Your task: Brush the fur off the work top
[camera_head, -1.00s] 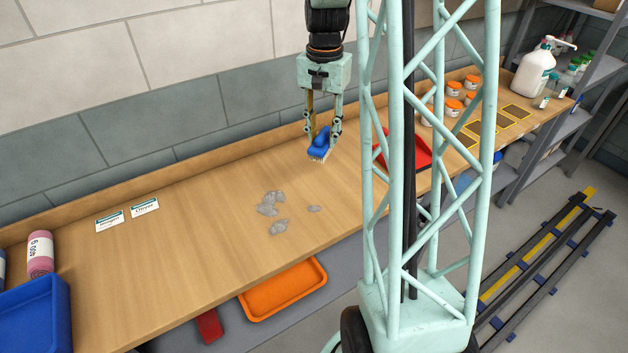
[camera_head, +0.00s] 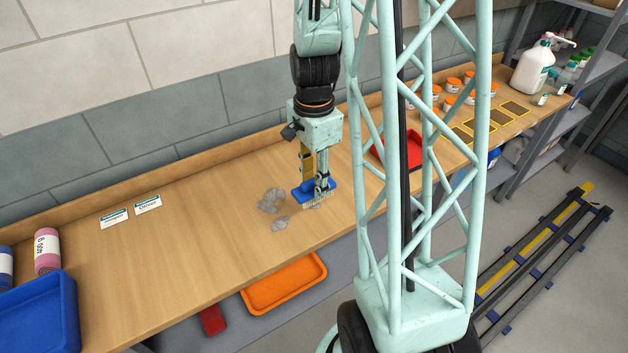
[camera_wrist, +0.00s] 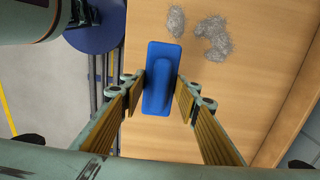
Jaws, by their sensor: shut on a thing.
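My gripper (camera_head: 316,183) is shut on a blue brush (camera_head: 302,192) with pale bristles pointing down. The brush is low over the wooden work top (camera_head: 200,230); I cannot tell whether the bristles touch it. In the wrist view the blue brush (camera_wrist: 162,78) sits between my fingers. A small clump (camera_head: 317,206) shows partly behind the bristles. The wrist view shows two clumps (camera_wrist: 214,38) (camera_wrist: 176,22) beyond the brush.
An orange tray (camera_head: 284,284) sits below the front edge, beside a red object (camera_head: 212,320). A red tray (camera_head: 408,150), jars and a pump bottle (camera_head: 532,66) are at right.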

